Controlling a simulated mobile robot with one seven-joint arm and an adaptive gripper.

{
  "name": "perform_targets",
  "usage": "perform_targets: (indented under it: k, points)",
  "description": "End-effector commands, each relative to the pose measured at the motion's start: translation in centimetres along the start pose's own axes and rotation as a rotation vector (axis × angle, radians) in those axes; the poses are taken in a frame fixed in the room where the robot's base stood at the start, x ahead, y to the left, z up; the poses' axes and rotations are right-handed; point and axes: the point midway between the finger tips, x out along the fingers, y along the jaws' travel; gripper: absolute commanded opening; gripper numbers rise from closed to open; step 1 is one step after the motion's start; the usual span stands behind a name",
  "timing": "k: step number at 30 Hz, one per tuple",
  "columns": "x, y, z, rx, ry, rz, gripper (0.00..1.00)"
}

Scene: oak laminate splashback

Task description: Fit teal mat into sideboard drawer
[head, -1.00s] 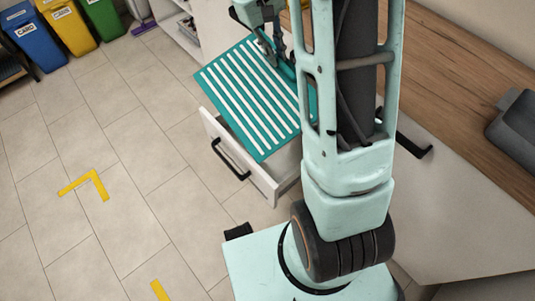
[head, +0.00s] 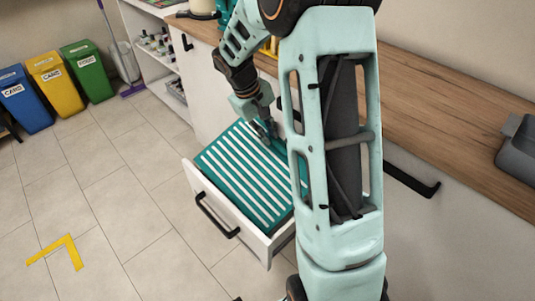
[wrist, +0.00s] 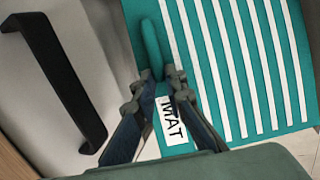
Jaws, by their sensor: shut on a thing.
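The teal mat (head: 235,165) has white stripes, a raised teal grip (wrist: 152,45) and a white "MAT" label (wrist: 171,121). In the head view it lies within the outline of the open white sideboard drawer (head: 222,212), its near edge along the inside of the drawer front. I cannot tell whether it rests on the drawer bottom. My gripper (head: 265,138) is above the mat's back part. In the wrist view my gripper (wrist: 160,78) is shut on the raised grip. My arm hides the mat's right end and part of the drawer.
The wooden worktop (head: 435,115) runs above the cabinet, with a grey tub (head: 517,160) at right. A black handle (head: 410,180) juts from the cabinet front. Blue, yellow and green bins (head: 87,70) stand far left beside a shelf (head: 160,45).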

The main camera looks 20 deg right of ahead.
Motion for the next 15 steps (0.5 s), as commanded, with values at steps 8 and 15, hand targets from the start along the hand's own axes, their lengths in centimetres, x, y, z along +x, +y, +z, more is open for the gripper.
perform_targets:
  k: [8, 15]
  points:
    - [2.2, -0.7, -0.1, 0.000, -0.001, 0.001, 0.00]
    - [5.5, -1.8, -0.4, -0.001, -0.001, 0.000, 0.00]
